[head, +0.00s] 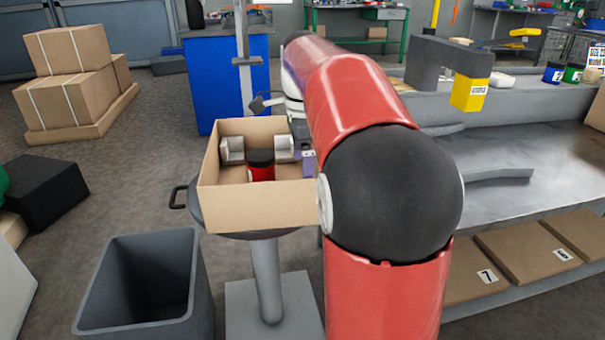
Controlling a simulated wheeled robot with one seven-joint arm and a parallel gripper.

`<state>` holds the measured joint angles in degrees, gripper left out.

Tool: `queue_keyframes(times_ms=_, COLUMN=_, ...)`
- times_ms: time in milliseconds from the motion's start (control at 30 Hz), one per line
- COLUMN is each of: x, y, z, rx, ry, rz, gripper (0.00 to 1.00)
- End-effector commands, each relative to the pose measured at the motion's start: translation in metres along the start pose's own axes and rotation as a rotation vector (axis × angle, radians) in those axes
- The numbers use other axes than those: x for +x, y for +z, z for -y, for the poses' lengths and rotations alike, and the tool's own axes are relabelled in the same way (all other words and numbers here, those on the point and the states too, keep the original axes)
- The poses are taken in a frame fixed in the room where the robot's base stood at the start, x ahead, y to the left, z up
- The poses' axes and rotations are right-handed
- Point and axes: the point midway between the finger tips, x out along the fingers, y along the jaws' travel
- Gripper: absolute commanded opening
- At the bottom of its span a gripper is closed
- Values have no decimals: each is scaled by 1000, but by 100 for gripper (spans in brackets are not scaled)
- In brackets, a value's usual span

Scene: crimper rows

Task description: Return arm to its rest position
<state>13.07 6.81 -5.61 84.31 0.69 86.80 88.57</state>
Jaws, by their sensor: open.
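My red arm rises at the centre of the head view and reaches forward to a cardboard box. My gripper (258,150) is in the box opening, with its two pale grey fingers spread apart. A red container with a black lid (261,172) stands upright in the cardboard box (250,208), just below and between the fingers. I cannot tell whether the fingers touch it. The box sits on a round stand. My forearm and black elbow hide part of the box's right side and the bench behind.
A grey open bin (145,285) stands at the front left. Stacked cartons (70,75) and a black box (45,190) are farther left. A blue cabinet (222,80) is behind the box. At right, a grey bench (500,150) carries a yellow block (468,95) at a grey bracket.

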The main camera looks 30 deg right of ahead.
Motion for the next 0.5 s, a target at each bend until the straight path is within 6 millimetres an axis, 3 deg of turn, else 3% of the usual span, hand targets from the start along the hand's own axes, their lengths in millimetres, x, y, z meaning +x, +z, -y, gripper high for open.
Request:
queue_keyframes(times_ms=133, x=-15, y=0, z=0, rx=0, ry=-8, rz=1, gripper=79)
queue_keyframes(times_ms=500, x=-17, y=0, z=-1, rx=0, ry=-9, rz=1, gripper=79)
